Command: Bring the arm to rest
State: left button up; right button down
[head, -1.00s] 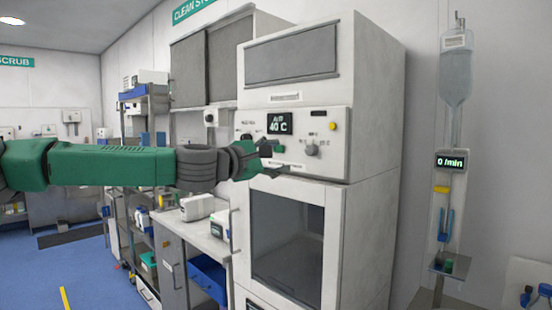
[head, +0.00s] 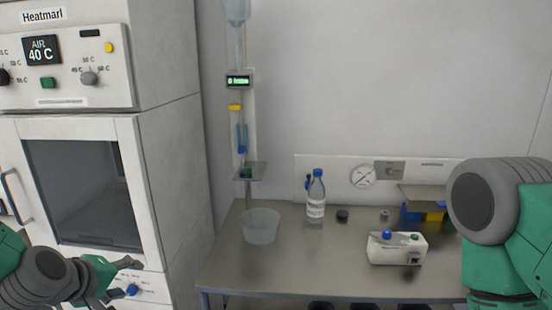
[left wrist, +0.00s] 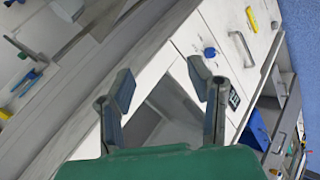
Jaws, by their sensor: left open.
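My left arm, green and grey, comes in at the lower left of the head view. My left gripper (head: 128,275) is in front of the lower part of the warming cabinet (head: 165,190), near a blue knob (head: 132,290). In the left wrist view my left gripper (left wrist: 163,92) is open, its two fingers well apart with nothing between them. The cabinet front shows tilted behind the fingers. My right arm (head: 490,205) shows at the right edge of the head view; its gripper is outside the picture.
A steel table (head: 235,275) holds a clear tub (head: 261,228), a bottle (head: 316,200) and a white box (head: 397,248) with a blue knob. An infusion stand (head: 238,120) rises behind the tub. The table's front middle is clear.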

pick_arm(q)
jog(key=s+d+f+m+g+b, duration=0.1)
jog(key=s+f+m+g, duration=0.3)
jog(key=s+f, duration=0.8)
jog(key=s+d+f+m+g+y+b, duration=0.1)
jog(key=s+f+m+g, duration=0.3)
jog(key=s, duration=1.4)
notch_tip(320, 180, down, 9)
jog(key=d+m, duration=0.1)
jog(key=m, duration=0.3)
jog(key=shift+s+g, duration=0.3)
jog(key=shift+s, duration=0.1)
jog(key=shift+w, duration=0.15)
